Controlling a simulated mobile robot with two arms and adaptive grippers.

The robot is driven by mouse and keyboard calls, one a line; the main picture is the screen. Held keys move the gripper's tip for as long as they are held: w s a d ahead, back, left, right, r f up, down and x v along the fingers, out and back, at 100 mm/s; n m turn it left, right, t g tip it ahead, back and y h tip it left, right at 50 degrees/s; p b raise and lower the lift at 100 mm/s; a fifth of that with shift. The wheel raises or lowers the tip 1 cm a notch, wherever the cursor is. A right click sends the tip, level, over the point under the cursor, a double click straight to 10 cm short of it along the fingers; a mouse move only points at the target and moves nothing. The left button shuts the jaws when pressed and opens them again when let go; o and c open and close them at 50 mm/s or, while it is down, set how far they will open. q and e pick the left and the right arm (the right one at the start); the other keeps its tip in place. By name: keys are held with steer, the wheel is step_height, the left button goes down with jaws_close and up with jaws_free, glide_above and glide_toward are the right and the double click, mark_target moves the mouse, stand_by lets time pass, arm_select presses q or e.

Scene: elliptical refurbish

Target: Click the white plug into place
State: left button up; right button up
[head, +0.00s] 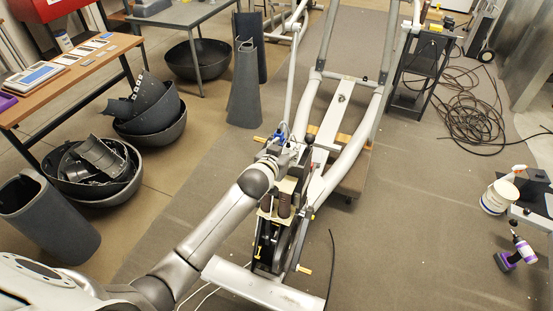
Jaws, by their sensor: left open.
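My left arm reaches in from the lower left to the elliptical machine (340,93). My left gripper (287,147) is open at the machine's exposed drive section, close to small blue parts (281,135) and thin pale cables. I cannot make out the white plug at this size; the gripper and the crowded parts may hide it. I cannot tell whether the fingers touch anything. The machine's front foot (262,288) and dark flywheel housing (268,245) lie on the near side.
A wooden bench (75,75) and black bowls of dark covers (92,168) stand at the left. A dark cart (420,75) and coiled black cable (472,118) are at the upper right.

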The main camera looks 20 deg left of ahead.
arm_select(q)
steer(key=v, duration=0.8)
steer(key=shift+s, duration=0.3)
steer(key=s+f+g, duration=0.3)
steer(key=s, duration=0.7)
steer(key=s+f+m+g, duration=0.1)
steer(key=s+f+g, duration=0.2)
steer(key=s, duration=0.7)
steer(key=s+f+g, duration=0.2)
steer(key=s+g, duration=0.2)
steer(key=s, duration=0.6)
steer(key=s+f+g+b, duration=0.1)
steer(key=s+f+b, duration=0.15)
steer(key=f, duration=2.75)
steer(key=s+a+f+m+g, duration=0.1)
steer(key=s+a+f, duration=0.2)
steer(key=s+f, duration=1.3)
steer(key=shift+s+b, duration=0.45)
